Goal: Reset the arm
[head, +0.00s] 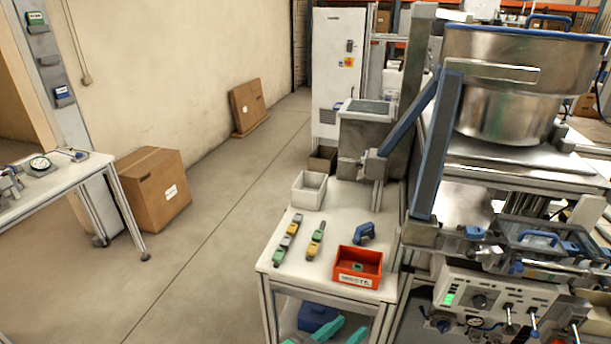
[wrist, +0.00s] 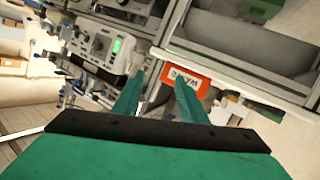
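My gripper (wrist: 161,77) shows in the wrist view as two long teal fingers, set well apart with nothing held between them. In the head view, the teal fingers of my gripper (head: 350,325) show at the bottom edge, low in front of the small white table (head: 283,255). Most of my arm is out of view. The red bin (head: 358,267) sits at the table's front right corner. In the wrist view the red bin (wrist: 183,72) appears beyond the fingers, partly covered by one of them.
A white open box (head: 309,190), two rows of small coloured parts (head: 288,240) and a blue tool (head: 364,233) are on the table. A machine with a control panel (head: 492,300) stands close on the right. Open floor (head: 190,270) lies left of the table.

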